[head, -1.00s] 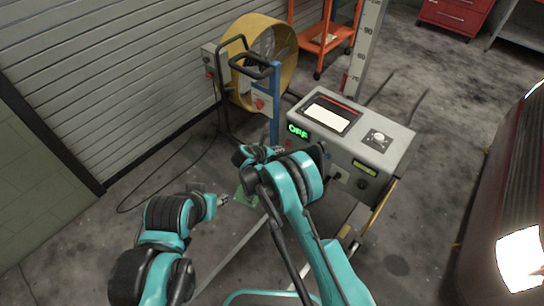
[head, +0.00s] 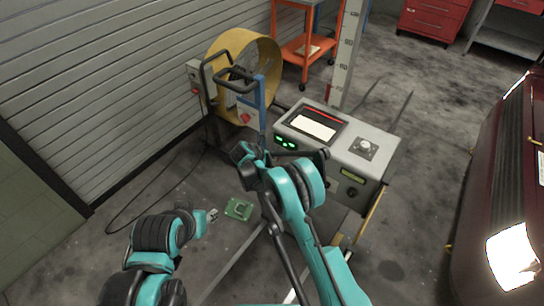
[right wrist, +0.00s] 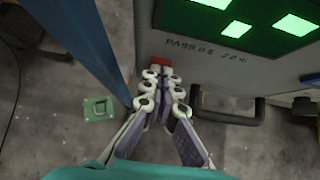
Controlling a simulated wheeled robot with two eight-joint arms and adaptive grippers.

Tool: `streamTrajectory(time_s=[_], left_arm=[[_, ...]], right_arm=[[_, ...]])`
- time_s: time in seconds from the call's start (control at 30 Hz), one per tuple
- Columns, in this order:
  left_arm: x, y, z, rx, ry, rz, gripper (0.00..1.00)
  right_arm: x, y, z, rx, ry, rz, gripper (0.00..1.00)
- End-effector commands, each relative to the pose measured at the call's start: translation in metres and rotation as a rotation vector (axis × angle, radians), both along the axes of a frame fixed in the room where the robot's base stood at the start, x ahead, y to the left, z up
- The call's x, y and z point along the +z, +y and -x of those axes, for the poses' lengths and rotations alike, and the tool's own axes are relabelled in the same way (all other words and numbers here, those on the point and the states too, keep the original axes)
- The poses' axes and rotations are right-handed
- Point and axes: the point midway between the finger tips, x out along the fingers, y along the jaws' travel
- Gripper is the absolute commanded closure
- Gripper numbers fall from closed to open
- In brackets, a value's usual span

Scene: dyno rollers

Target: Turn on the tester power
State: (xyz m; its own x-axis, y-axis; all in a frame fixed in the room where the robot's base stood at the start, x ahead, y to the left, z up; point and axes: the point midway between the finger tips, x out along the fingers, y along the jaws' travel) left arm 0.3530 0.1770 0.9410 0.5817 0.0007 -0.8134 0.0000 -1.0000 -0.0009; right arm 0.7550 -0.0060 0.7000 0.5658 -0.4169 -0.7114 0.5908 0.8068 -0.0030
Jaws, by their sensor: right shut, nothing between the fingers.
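The tester is a grey console (head: 368,140) with a sloping top, a white screen and a knob. A small display (head: 285,143) on its front glows green; its text is unclear from the head. The right wrist view shows large bright green blocks on the display (right wrist: 235,28) and a small red part (right wrist: 159,62) low on the front panel. My right gripper (right wrist: 161,75) is shut and empty, its tips at or very near the red part; contact is unclear. The head view hides its fingertips behind my arm. My left gripper (head: 212,215) hangs low at left, apart from the console.
A blue post (head: 262,105) and a yellow fan (head: 268,62) stand left of the console. A green plate (head: 238,209) lies on the floor near my left gripper. A black handle (right wrist: 228,110) juts from the console. A dark red car (head: 500,185) stands at right.

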Motion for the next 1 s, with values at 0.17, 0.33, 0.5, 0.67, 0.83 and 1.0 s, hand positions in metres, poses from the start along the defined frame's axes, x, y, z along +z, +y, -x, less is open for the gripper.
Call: streamTrajectory(time_s=[0.17, 0.33, 0.5, 0.67, 0.83, 1.0], left_arm=[[0.000, 0.000, 0.000, 0.000, 0.000, 0.000, 0.60], [0.003, 0.000, 0.000, 0.000, 0.000, 0.000, 0.60], [0.005, 0.000, 0.000, 0.000, 0.000, 0.000, 0.60], [0.005, 0.000, 0.000, 0.000, 0.000, 0.000, 0.60], [0.005, 0.000, 0.000, 0.000, 0.000, 0.000, 0.60], [0.003, 0.000, 0.000, 0.000, 0.000, 0.000, 0.60]], right_arm=[[0.001, 0.000, 0.000, 0.000, -0.001, 0.001, 1.00], [0.007, 0.000, 0.000, 0.000, -0.001, 0.001, 1.00], [0.015, 0.000, 0.000, 0.000, -0.002, 0.001, 1.00], [0.016, 0.000, 0.000, 0.000, -0.002, 0.001, 1.00], [0.015, 0.001, 0.000, 0.000, -0.002, 0.001, 1.00], [0.017, 0.006, 0.005, 0.001, -0.001, 0.002, 1.00]])
